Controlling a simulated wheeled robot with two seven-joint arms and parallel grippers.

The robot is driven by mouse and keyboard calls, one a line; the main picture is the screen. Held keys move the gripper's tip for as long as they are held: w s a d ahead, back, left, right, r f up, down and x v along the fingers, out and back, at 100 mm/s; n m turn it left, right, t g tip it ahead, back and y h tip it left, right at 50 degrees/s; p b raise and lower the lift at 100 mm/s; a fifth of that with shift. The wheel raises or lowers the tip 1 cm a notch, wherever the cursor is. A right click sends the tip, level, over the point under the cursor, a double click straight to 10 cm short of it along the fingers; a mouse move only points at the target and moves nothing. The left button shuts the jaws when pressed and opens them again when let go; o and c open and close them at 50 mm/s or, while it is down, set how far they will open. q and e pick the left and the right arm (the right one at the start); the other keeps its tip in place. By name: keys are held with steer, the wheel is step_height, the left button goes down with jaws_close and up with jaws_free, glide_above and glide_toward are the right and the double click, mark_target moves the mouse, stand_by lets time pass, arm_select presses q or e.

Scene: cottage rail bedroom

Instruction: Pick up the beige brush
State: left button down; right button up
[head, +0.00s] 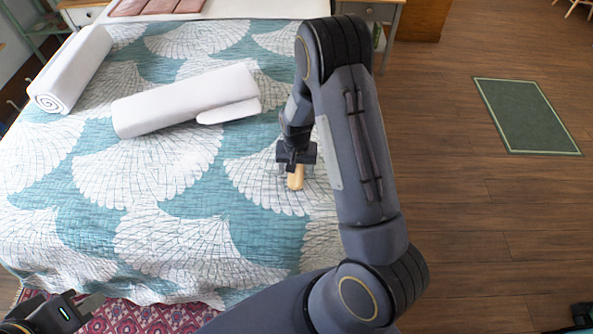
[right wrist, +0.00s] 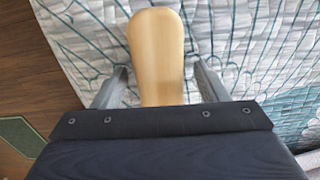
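The beige brush (head: 296,178) lies on the patterned bed cover towards the right side of the bed. My right gripper (head: 297,166) is right over it and hides most of it in the head view. In the right wrist view the brush's rounded beige end (right wrist: 158,50) sticks out between the two fingers of the right gripper (right wrist: 163,80). The fingers stand apart, with a gap on each side of the brush. My left gripper (head: 84,306) is at the lower left corner, in front of the bed and away from the brush; it is partly cut off.
The bed (head: 150,240) has a teal and white quilt. A rolled white towel (head: 75,68) and a white bolster-like roll (head: 185,100) lie on it, left of my right arm. A green mat (head: 527,115) lies on the clear wooden floor at right. A patterned rug (head: 140,318) is in front.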

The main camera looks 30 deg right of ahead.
steer(key=c, duration=1.1)
steer(key=shift+o, duration=0.2)
steer(key=shift+r, duration=0.15)
steer(key=shift+r, duration=0.25)
step_height(320, 180, up, 2)
steer(key=shift+w+r, duration=0.1)
steer(key=shift+r, duration=0.1)
steer(key=s+a+r, duration=0.2)
steer(key=a+r, duration=0.8)
steer(key=a, duration=0.4)
steer(key=shift+s+b, duration=0.2)
steer(key=shift+b, duration=0.15)
steer(key=shift+d, duration=0.1)
